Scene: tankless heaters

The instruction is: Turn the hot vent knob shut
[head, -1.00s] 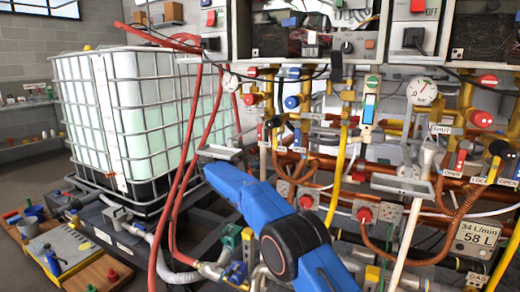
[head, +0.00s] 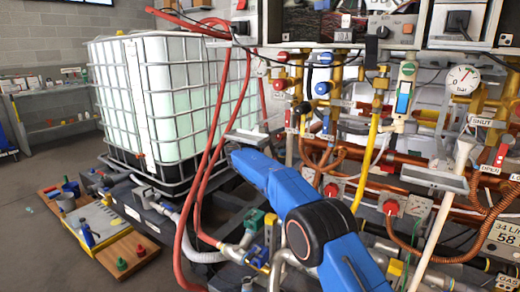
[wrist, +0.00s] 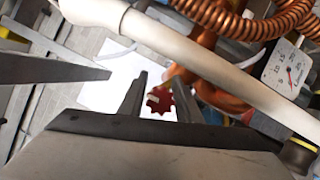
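I cannot read a label that singles out the hot vent knob. In the wrist view a red star-shaped knob (wrist: 159,101) shows beyond my gripper (wrist: 160,75), between its two dark fingers. The fingers stand apart and nothing is held between them; I see no contact with the knob. In the head view, red knobs on grey plates (head: 331,190) and (head: 391,207) sit on the lower pipework, right of my blue arm. I cannot tell which of these the wrist view shows. My gripper is not visible in the head view.
A pale pipe (wrist: 150,35) crosses close in the wrist view, beside copper coils (wrist: 225,30) and a gauge (wrist: 284,68). In the head view a caged white tank (head: 180,100) stands left, with red hoses (head: 205,165) before it. Open floor lies far left.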

